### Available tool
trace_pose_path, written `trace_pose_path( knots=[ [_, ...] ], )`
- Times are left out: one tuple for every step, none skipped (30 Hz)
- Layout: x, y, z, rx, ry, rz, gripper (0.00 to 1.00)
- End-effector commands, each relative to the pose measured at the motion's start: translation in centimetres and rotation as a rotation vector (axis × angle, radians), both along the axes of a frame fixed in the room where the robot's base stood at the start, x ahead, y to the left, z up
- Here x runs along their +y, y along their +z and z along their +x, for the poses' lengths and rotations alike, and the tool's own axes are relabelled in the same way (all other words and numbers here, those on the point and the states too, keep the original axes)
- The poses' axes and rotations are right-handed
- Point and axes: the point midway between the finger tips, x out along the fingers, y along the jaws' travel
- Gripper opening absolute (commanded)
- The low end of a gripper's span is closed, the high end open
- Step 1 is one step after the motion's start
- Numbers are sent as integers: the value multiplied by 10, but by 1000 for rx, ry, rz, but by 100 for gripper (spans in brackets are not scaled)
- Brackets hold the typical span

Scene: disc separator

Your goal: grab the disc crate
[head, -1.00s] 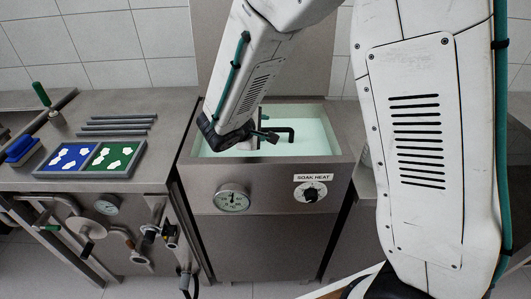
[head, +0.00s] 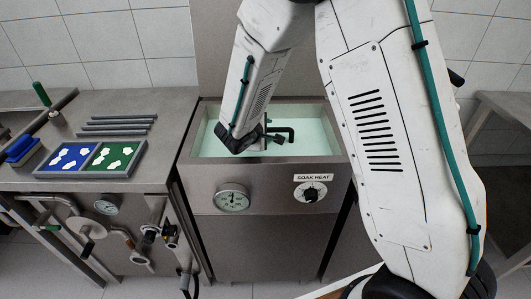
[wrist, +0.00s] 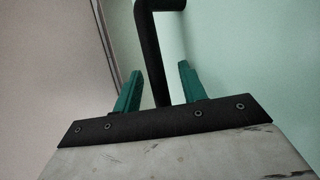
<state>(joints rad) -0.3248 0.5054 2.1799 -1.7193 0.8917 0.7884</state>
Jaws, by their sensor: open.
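A black bent handle (head: 288,131) stands in the pale green liquid of the soak bath. It looks like the disc crate's handle; the crate's body cannot be made out. In the wrist view the black handle (wrist: 154,50) runs between the two green fingers of my gripper (wrist: 160,74). The fingers are apart, one on each side of it, with gaps showing, and are not closed on it. In the head view my gripper's fingers are hard to make out behind my wrist, low at the bath beside the handle.
The soak bath (head: 190,159) has a steel rim, a dial gauge (head: 231,198) and a soak heat knob (head: 310,193). On the left bench are a blue and green tray (head: 91,173) with white pieces and several grey rods (head: 118,124).

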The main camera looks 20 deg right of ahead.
Motion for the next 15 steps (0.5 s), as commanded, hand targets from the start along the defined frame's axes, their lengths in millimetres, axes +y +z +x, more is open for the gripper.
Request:
trace_pose_path(
  knots=[
    [0, 0, 0, 0, 0, 0, 42],
    [0, 0, 0, 0, 0, 0, 33],
    [0, 0, 0, 0, 0, 0, 22],
    [0, 0, 0, 0, 0, 0, 14],
    [0, 0, 0, 0, 0, 0, 5],
    [0, 0, 0, 0, 0, 0, 0],
    [0, 0, 0, 0, 0, 0, 0],
    [0, 0, 0, 0, 0, 0, 0],
    [0, 0, 0, 0, 0, 0, 0],
    [0, 0, 0, 0, 0, 0, 0],
    [0, 0, 0, 0, 0, 0, 0],
    [0, 0, 0, 0, 0, 0, 0],
    [0, 0, 0, 0, 0, 0, 0],
    [0, 0, 0, 0, 0, 0, 0],
    [0, 0, 0, 0, 0, 0, 0]
  ],
)
